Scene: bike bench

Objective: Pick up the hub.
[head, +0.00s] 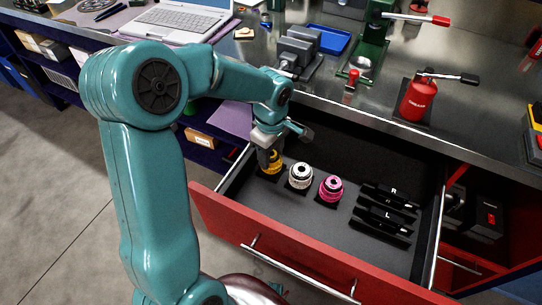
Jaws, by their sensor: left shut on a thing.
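My left arm reaches in from the left, and its left gripper (268,150) points down into the open drawer (295,225). It is shut on the gold hub (272,167) at the drawer's left end. The fingers hide part of this hub, and I cannot tell whether it is clear of its dark pad. A silver hub (301,176) and a pink hub (331,188) stand in a row to its right, each on a dark pad. My right gripper is not in view.
Black parts marked R and L (388,203) lie at the drawer's right. The red drawer front (290,250) and side walls surround the hubs. Above, the metal bench (330,85) carries a grey vise (298,52), a green stand (370,45) and a red grease can (417,100).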

